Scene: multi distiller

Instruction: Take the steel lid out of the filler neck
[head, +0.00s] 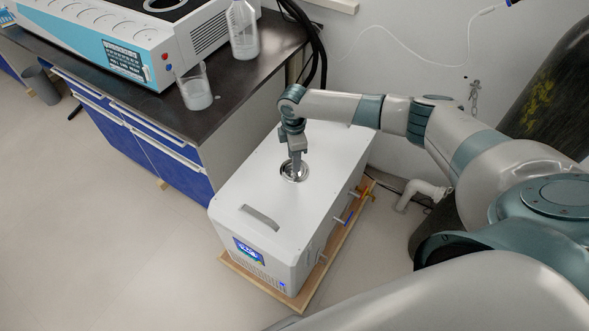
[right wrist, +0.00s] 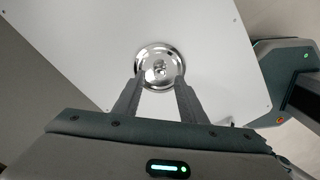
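The round steel lid (right wrist: 160,56) sits in the filler neck in the white top of the boxy unit (head: 262,190). Its small central knob (right wrist: 161,69) shows in the right wrist view. In the head view the shiny neck (head: 304,168) is partly covered by my right gripper (head: 296,179), which points down over it. In the right wrist view the right gripper (right wrist: 160,82) is open. Its two fingers are apart, one on each side of the lid's near part, with nothing visible held between them. I cannot tell their exact height above the lid. My left gripper is not in view.
The unit stands on a wooden base (head: 310,293) and has a recessed handle (head: 260,217). A dark-topped bench (head: 150,105) with a bottle (head: 243,30), a beaker (head: 195,88) and a machine is behind left. A dark cylinder (head: 555,85) stands right.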

